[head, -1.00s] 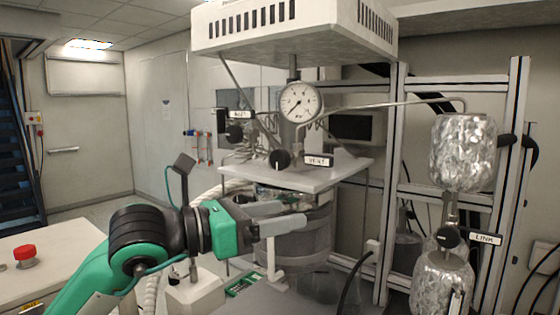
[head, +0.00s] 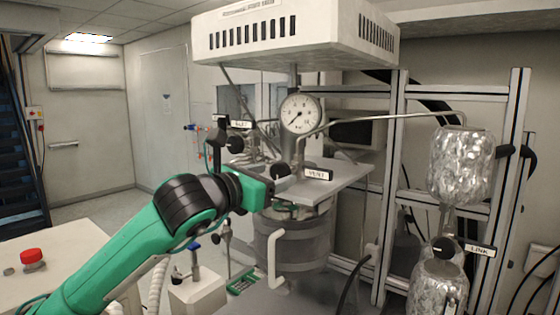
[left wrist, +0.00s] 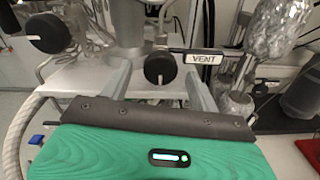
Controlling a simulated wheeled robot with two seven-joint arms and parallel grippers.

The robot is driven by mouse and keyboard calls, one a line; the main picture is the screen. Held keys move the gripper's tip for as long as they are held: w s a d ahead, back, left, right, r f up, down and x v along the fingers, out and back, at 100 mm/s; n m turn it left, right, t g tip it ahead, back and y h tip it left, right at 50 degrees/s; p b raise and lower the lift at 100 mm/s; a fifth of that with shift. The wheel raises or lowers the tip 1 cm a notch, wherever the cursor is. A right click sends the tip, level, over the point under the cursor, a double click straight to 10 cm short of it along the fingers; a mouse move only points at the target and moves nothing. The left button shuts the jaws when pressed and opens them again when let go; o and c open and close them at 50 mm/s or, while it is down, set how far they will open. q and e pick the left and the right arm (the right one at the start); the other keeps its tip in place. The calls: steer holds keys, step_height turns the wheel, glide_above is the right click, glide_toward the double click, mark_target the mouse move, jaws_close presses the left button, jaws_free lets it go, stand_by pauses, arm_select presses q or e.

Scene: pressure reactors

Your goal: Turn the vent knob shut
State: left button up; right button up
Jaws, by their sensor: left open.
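The vent knob (head: 281,170) is a round black knob on the reactor's top fittings, left of the label reading VENT (head: 319,174). In the left wrist view the vent knob (left wrist: 160,67) shows a pale mark on its face, and the VENT label (left wrist: 203,59) is right beside it. My left gripper (head: 272,182) is at the knob. In the left wrist view its fingers (left wrist: 157,76) are spread, one on each side of the knob, with visible gaps. I cannot tell how far they reach along it. My right gripper is in neither view.
Another black knob (head: 235,145) sits left of the vent knob and shows large in the left wrist view (left wrist: 48,32). A pressure gauge (head: 299,113) and thin pipes rise just above. A LINK-labelled knob (head: 443,245) and foil-wrapped vessels (head: 461,168) stand at right.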

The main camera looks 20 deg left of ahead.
mark_target(277, 174)
arm_select(q)
steer(key=shift+p+x, duration=0.4)
steer(key=shift+x, duration=0.85)
steer(key=shift+w+d, duration=0.15)
steer(key=shift+w, duration=0.3)
